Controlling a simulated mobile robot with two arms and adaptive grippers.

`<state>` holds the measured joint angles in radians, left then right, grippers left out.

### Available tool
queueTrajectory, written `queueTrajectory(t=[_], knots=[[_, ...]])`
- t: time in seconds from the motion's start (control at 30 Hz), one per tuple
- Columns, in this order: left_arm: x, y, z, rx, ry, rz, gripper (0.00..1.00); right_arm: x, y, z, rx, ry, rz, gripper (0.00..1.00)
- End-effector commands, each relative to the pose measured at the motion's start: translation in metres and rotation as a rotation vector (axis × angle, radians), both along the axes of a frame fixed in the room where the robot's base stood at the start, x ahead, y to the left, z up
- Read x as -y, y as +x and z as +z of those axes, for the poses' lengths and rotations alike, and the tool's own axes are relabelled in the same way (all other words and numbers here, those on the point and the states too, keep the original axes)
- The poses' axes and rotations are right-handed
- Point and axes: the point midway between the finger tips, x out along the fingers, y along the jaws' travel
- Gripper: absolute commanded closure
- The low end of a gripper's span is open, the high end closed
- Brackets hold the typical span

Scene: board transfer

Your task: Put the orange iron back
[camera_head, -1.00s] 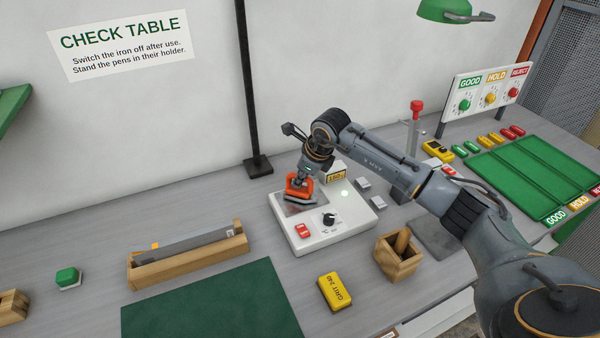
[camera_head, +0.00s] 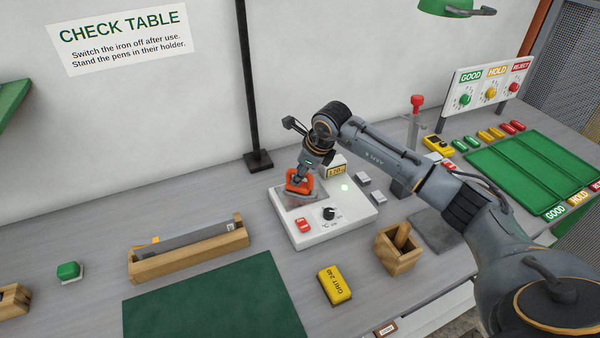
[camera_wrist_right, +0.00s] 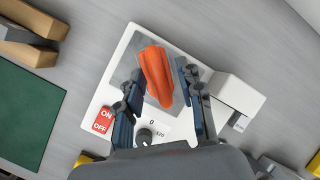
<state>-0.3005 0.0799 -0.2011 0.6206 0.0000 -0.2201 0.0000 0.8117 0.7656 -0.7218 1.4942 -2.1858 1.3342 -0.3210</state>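The orange iron (camera_head: 299,184) rests at the grey plate at the back left of a white station (camera_head: 345,222). In the right wrist view its orange handle (camera_wrist_right: 157,76) lies between the two fingers of my right gripper (camera_wrist_right: 159,72). Narrow gaps show beside the handle, so the gripper looks open around it. In the head view the right gripper (camera_head: 302,175) comes down over the iron from above and partly hides it. The station has a red ON/OFF switch (camera_wrist_right: 102,120), a black dial (camera_head: 329,213), a lit green lamp and a yellow display (camera_head: 337,170). My left gripper is not in view.
A wooden holder (camera_head: 397,250), a yellow grit block (camera_head: 335,286) and a dark green mat (camera_head: 215,305) lie in front. A long wooden tray (camera_head: 190,260) stands left. Green trays (camera_head: 535,170) lie right, below the sorting sign. A black post (camera_head: 257,160) stands behind.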

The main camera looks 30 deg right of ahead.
Motion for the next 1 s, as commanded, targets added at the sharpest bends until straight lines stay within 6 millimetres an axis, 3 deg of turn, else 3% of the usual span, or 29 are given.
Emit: queueTrajectory(t=[0.2, 0.5, 0.7, 1.0], knots=[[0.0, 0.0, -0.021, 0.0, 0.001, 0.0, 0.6, 0.007, -0.017, 0.037, 0.009, -0.003, 0.0, 0.63], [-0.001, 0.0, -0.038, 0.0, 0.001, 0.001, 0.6, 0.013, -0.04, 0.089, 0.007, -0.002, -0.001, 0.63], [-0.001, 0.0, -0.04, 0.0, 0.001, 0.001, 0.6, 0.014, -0.045, 0.102, 0.002, -0.001, -0.001, 0.63], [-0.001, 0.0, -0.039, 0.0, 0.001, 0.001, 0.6, 0.013, -0.046, 0.103, 0.002, 0.003, 0.002, 0.63]])
